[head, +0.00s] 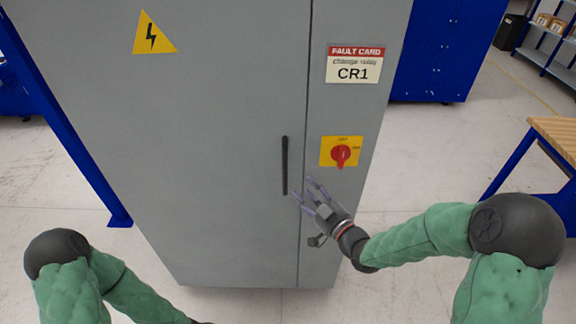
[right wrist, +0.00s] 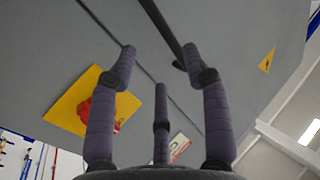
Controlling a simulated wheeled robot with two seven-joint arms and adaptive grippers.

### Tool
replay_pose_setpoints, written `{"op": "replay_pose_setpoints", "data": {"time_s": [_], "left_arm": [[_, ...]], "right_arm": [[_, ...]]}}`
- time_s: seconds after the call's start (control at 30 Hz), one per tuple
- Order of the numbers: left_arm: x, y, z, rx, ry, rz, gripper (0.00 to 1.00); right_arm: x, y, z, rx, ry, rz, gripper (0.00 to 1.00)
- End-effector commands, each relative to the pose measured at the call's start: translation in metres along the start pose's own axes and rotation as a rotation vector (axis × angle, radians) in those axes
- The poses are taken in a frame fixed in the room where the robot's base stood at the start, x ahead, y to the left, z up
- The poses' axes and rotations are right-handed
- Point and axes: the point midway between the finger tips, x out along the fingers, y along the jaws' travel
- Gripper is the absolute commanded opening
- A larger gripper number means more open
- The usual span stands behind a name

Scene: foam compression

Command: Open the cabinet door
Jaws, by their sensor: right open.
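The grey cabinet (head: 220,230) stands upright in the middle of the head view, and its door (head: 200,130) looks closed along the seam. A black vertical handle (head: 285,165) is near the door's right edge. My right gripper (head: 312,192) is open and empty, just right of the handle's lower end, with its fingers toward the cabinet front. In the right wrist view the handle (right wrist: 161,26) is a dark bar beyond the spread fingers (right wrist: 158,68); I cannot tell whether any finger touches it. My left arm is at the lower left; its gripper is out of view.
A red rotary switch on a yellow plate (head: 341,152) sits right of the seam, above my right gripper. A fault card (head: 355,65) is above it. A blue post (head: 75,140) stands left, a wooden-topped table (head: 556,135) right. The floor between is clear.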

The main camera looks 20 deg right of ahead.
Motion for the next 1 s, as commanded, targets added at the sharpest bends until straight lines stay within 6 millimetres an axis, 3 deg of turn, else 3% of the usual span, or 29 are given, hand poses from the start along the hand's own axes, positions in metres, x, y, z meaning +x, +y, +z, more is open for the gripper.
{"op": "replay_pose_setpoints", "data": {"time_s": [0.17,0.6,0.8,1.0], "left_arm": [[0.001,0.000,0.000,0.000,0.000,0.000,0.40],[0.004,-0.001,0.000,0.000,0.000,0.000,0.40],[0.004,-0.001,0.000,0.000,0.000,0.000,0.40],[0.004,-0.001,0.000,0.000,0.000,0.000,0.40]], "right_arm": [[0.018,-0.001,0.001,0.000,0.001,-0.004,0.49],[0.090,-0.001,0.001,0.001,0.000,-0.002,0.49],[0.104,0.000,0.001,0.001,-0.001,0.001,0.49],[0.107,0.000,0.000,0.001,-0.001,0.001,0.49]]}}
